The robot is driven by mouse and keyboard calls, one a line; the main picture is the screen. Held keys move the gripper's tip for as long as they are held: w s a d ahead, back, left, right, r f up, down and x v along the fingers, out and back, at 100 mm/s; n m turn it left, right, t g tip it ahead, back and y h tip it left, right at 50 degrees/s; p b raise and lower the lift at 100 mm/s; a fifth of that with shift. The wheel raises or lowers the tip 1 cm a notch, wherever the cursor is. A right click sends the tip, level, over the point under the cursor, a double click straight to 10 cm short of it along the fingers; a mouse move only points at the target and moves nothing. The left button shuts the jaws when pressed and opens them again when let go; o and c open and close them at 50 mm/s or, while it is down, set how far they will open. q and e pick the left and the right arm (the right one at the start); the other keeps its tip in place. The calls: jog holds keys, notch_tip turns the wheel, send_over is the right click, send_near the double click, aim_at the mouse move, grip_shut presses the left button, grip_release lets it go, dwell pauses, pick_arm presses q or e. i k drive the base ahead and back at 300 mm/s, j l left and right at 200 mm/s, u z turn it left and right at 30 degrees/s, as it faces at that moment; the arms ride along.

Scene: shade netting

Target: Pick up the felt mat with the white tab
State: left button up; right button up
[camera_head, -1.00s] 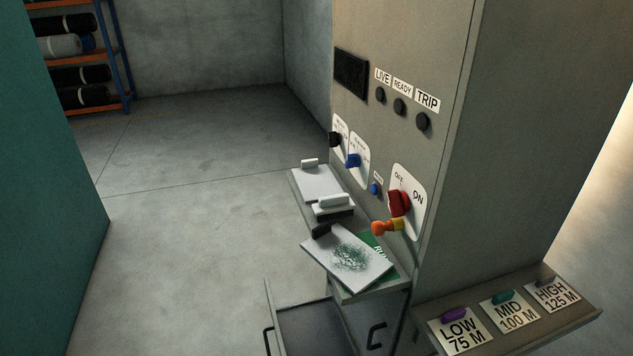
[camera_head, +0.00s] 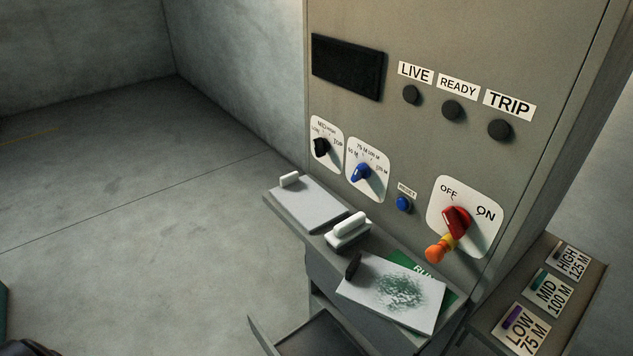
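The felt mat with the white tab (camera_head: 308,205) is a pale grey flat sheet. It lies at the left end of a narrow shelf on the cabinet front, its white tab (camera_head: 290,180) standing at its far left corner. A block with a white handle (camera_head: 347,231) sits just right of the mat. A second pale sheet with a black tab and green scribble (camera_head: 392,294) lies further right, partly over a green card (camera_head: 428,268). Neither gripper can be made out. A dark shape at the bottom left corner is too cropped to identify.
The cabinet panel (camera_head: 400,140) rises right behind the shelf, with black, blue and red knobs (camera_head: 455,221) sticking out. An open drawer (camera_head: 315,338) juts out below. A side ledge (camera_head: 545,290) holds labelled cards. The floor at left is clear.

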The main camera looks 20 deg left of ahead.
aim_at(314, 208)
jog(key=i+j+z, duration=0.15)
jog(key=j+z, duration=0.2)
jog(key=j, duration=0.45)
jog(key=i+j+z, duration=0.1)
jog(key=j+z, duration=0.3)
jog(key=j, duration=0.4)
jog(key=j+z, duration=0.35)
jog(key=j, duration=0.45)
jog(key=k+l, duration=0.05)
